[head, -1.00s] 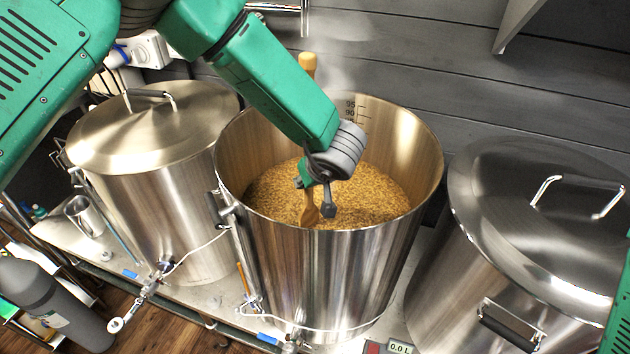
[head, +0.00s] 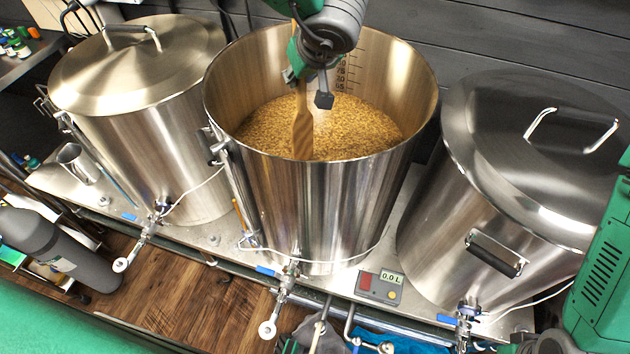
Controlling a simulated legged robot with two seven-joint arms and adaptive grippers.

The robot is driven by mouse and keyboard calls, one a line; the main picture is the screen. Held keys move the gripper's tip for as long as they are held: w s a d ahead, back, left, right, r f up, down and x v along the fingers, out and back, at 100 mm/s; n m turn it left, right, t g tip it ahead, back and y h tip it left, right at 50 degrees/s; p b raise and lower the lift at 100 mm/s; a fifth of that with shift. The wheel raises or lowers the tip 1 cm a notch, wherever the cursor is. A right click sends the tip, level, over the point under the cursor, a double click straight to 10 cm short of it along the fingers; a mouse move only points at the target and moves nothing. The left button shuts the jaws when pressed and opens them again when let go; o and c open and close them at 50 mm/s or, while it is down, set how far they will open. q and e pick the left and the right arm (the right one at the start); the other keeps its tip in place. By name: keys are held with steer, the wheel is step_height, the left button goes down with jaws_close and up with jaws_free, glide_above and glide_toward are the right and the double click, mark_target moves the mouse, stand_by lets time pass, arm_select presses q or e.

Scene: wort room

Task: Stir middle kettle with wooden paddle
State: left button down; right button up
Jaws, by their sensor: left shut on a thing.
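The middle kettle (head: 330,215) is a tall open steel pot with grainy golden mash (head: 355,130) inside. The wooden paddle (head: 302,125) stands nearly upright in it, its lower end at the mash near the front left; whether the tip is sunk in is hard to tell. My left gripper (head: 310,85) is over the kettle's opening, shut on the paddle's shaft, and partly covers it. The top of the paddle is cut off or hidden at the upper edge. My right gripper is not seen; only part of my right arm shows at the right edge.
Lidded kettles stand at the left (head: 140,110) and right (head: 520,180), close to the middle one. A display box (head: 380,287), valves and hoses are along the front of the bench. Wooden floor shows in front.

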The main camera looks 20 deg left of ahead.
arm_select(q)
step_height(320, 180, up, 27)
steer(key=shift+d+f, duration=0.1)
steer(key=shift+d, duration=0.05)
stand_by(0.7)
steer(key=shift+d, duration=0.1)
stand_by(0.6)
